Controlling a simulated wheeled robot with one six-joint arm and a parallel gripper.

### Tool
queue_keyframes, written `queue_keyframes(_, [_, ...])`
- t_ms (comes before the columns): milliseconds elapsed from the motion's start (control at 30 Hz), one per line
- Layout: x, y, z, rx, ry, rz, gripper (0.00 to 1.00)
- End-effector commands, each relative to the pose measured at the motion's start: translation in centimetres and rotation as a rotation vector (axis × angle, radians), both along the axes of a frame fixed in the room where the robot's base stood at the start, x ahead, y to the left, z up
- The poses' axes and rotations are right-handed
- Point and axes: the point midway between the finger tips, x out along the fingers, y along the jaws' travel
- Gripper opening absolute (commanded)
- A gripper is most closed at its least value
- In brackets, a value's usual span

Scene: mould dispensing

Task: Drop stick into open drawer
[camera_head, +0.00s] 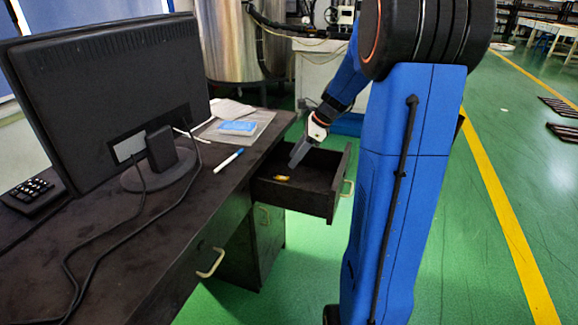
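The open drawer (318,203) sticks out from the right end of the dark desk. My gripper (293,163) reaches down over the drawer's opening, its grey fingers pointing down and left. From this angle I cannot tell whether the fingers are open or shut, and I see nothing clearly between them. A small yellow object (281,178) shows inside the drawer, just below the fingertips; it may be the stick. It looks apart from the fingers. A white marker-like stick with a blue end (228,161) lies on the desk top, left of the drawer.
A monitor (110,95) and a black keypad (28,193) stand on the desk, with cables across it. A blue-and-white box (238,128) and papers lie near the drawer. A closed drawer handle (211,263) is on the desk front.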

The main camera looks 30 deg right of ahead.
Motion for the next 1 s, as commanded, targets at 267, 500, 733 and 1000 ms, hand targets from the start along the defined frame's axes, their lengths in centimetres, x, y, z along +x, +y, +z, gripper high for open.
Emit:
queue_keyframes(267, [-1.6, -2.3, 5.0, -0.002, -0.003, -0.001, 0.4])
queue_keyframes(500, [-2.7, -3.7, 7.9, -0.001, -0.001, 0.0, 0.4])
queue_keyframes(733, [-3.0, -4.2, 9.0, 0.0, 0.0, 0.0, 0.4])
queue_keyframes(1000, [-3.1, -4.2, 9.0, 0.001, 0.001, 0.0, 0.4])
